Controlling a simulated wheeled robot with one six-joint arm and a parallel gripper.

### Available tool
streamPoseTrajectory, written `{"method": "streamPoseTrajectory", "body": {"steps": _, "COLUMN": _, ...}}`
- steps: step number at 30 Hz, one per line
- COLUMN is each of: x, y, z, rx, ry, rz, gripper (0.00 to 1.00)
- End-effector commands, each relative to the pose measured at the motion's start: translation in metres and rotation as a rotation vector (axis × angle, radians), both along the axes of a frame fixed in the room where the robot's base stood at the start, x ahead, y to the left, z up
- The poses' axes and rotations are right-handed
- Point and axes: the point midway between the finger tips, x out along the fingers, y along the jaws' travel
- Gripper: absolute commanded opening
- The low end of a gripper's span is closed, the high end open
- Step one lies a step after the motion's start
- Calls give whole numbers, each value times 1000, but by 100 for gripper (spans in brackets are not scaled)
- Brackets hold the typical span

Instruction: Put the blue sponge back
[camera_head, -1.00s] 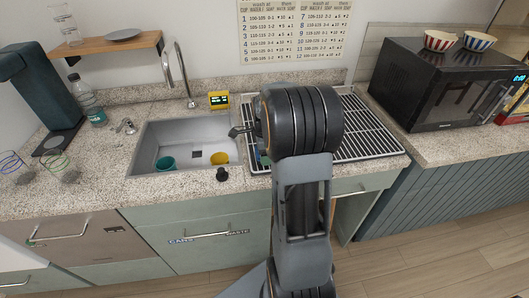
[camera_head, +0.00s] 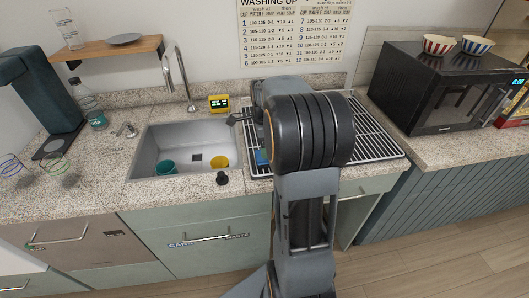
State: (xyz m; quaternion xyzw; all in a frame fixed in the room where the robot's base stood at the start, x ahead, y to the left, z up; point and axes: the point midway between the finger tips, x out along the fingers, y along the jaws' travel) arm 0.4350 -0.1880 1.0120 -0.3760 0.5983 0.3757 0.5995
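A small blue patch (camera_head: 262,157), which looks like the blue sponge, shows at the left edge of the drying rack (camera_head: 372,140). My arm hides the rest of it. Only a dark tip of my gripper (camera_head: 238,118) pokes out left of my arm, above the edge between sink and rack. The rest of the gripper is hidden behind my arm, so I cannot see its fingers or whether they hold anything. The tip is above and left of the blue patch in the picture.
The sink (camera_head: 185,147) holds a teal cup (camera_head: 166,168) and a yellow cup (camera_head: 219,161). A yellow timer (camera_head: 218,103) stands behind it, near the tap (camera_head: 184,75). A black microwave (camera_head: 442,85) stands right of the rack.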

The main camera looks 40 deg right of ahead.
Motion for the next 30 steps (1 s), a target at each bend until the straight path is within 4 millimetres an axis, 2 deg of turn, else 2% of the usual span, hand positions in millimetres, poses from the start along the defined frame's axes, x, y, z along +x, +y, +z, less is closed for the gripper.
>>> {"method": "streamPoseTrajectory", "body": {"steps": 1, "x": 1, "y": 0, "z": 10, "rx": -2, "ry": -5, "rz": 0, "gripper": 90}}
{"method": "streamPoseTrajectory", "body": {"steps": 6, "x": 0, "y": 0, "z": 37, "rx": -1, "ry": -2, "rz": 0, "gripper": 90}}
{"method": "streamPoseTrajectory", "body": {"steps": 11, "x": 0, "y": 0, "z": 52, "rx": -1, "ry": -2, "rz": 3, "gripper": 90}}
{"method": "streamPoseTrajectory", "body": {"steps": 14, "x": -3, "y": 11, "z": 60, "rx": -7, "ry": -14, "rz": 79, "gripper": 90}}
{"method": "streamPoseTrajectory", "body": {"steps": 17, "x": -13, "y": 40, "z": 66, "rx": -26, "ry": -44, "rz": 301, "gripper": 90}}
{"method": "streamPoseTrajectory", "body": {"steps": 21, "x": -42, "y": 95, "z": 68, "rx": -84, "ry": -107, "rz": 786, "gripper": 90}}
{"method": "streamPoseTrajectory", "body": {"steps": 24, "x": -66, "y": 129, "z": 63, "rx": -139, "ry": -146, "rz": 1137, "gripper": 90}}
{"method": "streamPoseTrajectory", "body": {"steps": 30, "x": -108, "y": 172, "z": 45, "rx": -254, "ry": -196, "rz": 1694, "gripper": 90}}
